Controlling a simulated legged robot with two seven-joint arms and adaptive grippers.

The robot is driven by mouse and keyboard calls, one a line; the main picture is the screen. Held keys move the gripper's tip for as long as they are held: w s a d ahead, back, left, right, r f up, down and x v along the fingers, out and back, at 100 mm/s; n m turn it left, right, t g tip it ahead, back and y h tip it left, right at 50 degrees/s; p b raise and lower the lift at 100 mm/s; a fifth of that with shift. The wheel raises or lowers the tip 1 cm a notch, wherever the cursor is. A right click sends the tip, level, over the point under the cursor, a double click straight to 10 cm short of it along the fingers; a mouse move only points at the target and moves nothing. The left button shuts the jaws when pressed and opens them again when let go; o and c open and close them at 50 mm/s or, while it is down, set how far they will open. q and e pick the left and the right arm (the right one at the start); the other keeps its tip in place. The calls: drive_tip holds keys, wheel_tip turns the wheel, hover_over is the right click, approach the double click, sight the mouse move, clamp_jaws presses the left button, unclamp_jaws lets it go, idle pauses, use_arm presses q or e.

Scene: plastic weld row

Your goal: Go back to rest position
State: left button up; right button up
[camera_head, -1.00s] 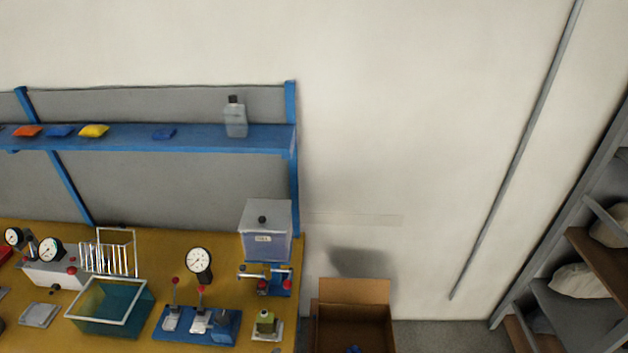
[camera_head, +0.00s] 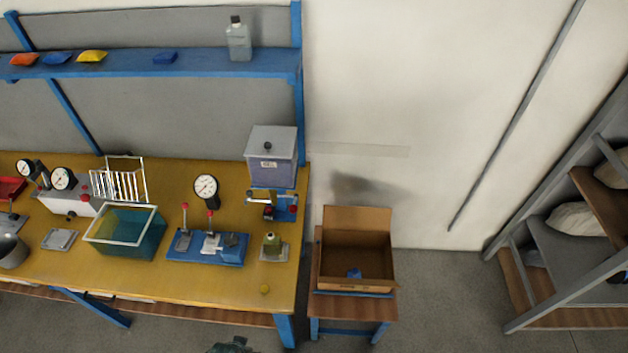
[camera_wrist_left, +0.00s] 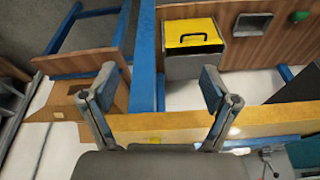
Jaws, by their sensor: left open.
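My left gripper (camera_wrist_left: 155,100) is open and empty in the left wrist view, its two fingers spread apart. Behind the fingers the yellow edge of the workbench (camera_wrist_left: 180,126) and a blue bench leg show. In the head view a small dark part at the bottom edge (camera_head: 232,346) may be the top of one of my arms; I cannot tell which. No gripper fingers can be made out in the head view. My right gripper is not in view.
The yellow workbench (camera_head: 190,284) carries a teal bin (camera_head: 128,228), gauges, a blue fixture and a lidded container (camera_head: 271,160). An open cardboard box (camera_head: 352,283) stands on a low stand to its right. Grey shelving (camera_head: 575,255) is far right. Floor between is clear.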

use_arm(q)
drive_tip(key=s+f+g, duration=0.1)
drive_tip(key=s+f, duration=0.1)
drive_tip(key=f, duration=1)
drive_tip(key=s+f, duration=0.3)
drive_tip(key=f, duration=0.9)
drive_tip(key=s+a+f+g, duration=0.1)
drive_tip(key=s+a+f, duration=0.2)
drive_tip(key=s+f, duration=0.9)
drive_tip(key=s, duration=0.3)
drive_tip(key=shift+s+f, duration=0.35)
drive_tip(key=shift+f, duration=0.05)
drive_tip(key=shift+a, duration=0.1)
